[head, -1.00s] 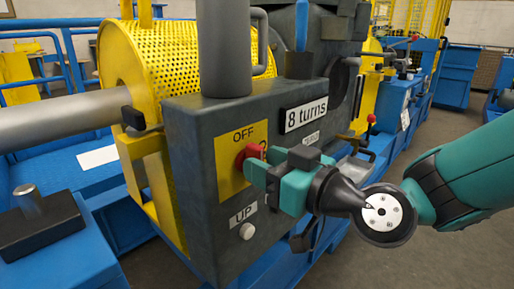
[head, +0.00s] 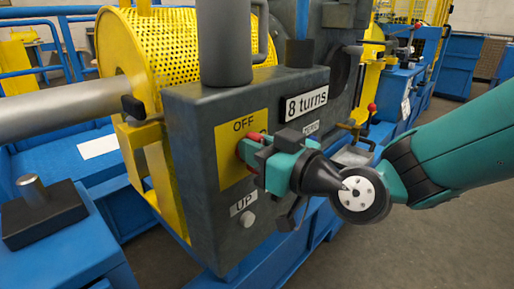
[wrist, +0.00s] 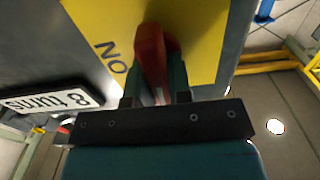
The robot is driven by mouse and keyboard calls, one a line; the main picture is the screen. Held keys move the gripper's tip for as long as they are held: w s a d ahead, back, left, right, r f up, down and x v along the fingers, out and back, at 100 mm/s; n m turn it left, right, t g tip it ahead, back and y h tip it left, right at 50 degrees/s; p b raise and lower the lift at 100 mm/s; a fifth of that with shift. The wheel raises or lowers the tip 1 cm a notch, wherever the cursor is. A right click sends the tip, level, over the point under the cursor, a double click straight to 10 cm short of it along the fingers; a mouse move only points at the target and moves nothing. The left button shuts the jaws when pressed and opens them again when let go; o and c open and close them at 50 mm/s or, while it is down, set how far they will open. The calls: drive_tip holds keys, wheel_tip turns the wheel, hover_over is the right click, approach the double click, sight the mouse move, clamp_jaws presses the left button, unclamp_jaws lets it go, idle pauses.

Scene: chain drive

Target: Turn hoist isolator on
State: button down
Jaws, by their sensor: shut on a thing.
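The isolator's red handle (head: 256,137) sits on a yellow plate (head: 229,176) marked OFF at the top, on the front of a dark grey box. My gripper (head: 259,158) is at the plate, shut on the red handle. In the wrist view the red handle (wrist: 150,58) stands between my two fingers, which flank it closely. The yellow plate (wrist: 203,25) there shows the word ON, upside down and tilted, left of the handle. My gripper hides the plate's right part in the head view, and I cannot tell which mark the handle points to.
A white UP label (head: 243,203) and a pale round button (head: 248,219) are below the plate. The "8 turns" sign (head: 306,104) is above right of my gripper. A grey vertical cylinder (head: 225,45) rises above the box. Open floor lies at the lower right.

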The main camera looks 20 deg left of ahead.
drive_tip(key=shift+m, duration=0.3)
drive_tip(key=m+p, duration=0.1)
drive_tip(key=m, duration=0.3)
drive_tip(key=shift+w+d, duration=0.1)
drive_tip(key=shift+w, duration=0.05)
drive_tip(key=m+p, duration=0.1)
drive_tip(key=m, duration=0.3)
drive_tip(key=shift+w+f+m, duration=0.1)
drive_tip(key=shift+w+m, duration=0.05)
drive_tip(key=shift+m, duration=0.15)
drive_tip(key=m+p, duration=0.1)
drive_tip(key=m, duration=0.1)
drive_tip(key=m+p, duration=0.1)
drive_tip(key=m, duration=0.1)
drive_tip(key=shift+w+d+f, duration=0.1)
drive_tip(key=shift+f, duration=0.1)
drive_tip(key=m, duration=0.1)
drive_tip(key=m+p, duration=0.1)
drive_tip(key=m, duration=0.1)
drive_tip(key=m+p, duration=0.1)
drive_tip(key=shift+f, duration=0.25)
drive_tip(key=shift+m, duration=0.5)
drive_tip(key=c, duration=1)
unclamp_jaws()
drive_tip(key=shift+c, duration=0.2)
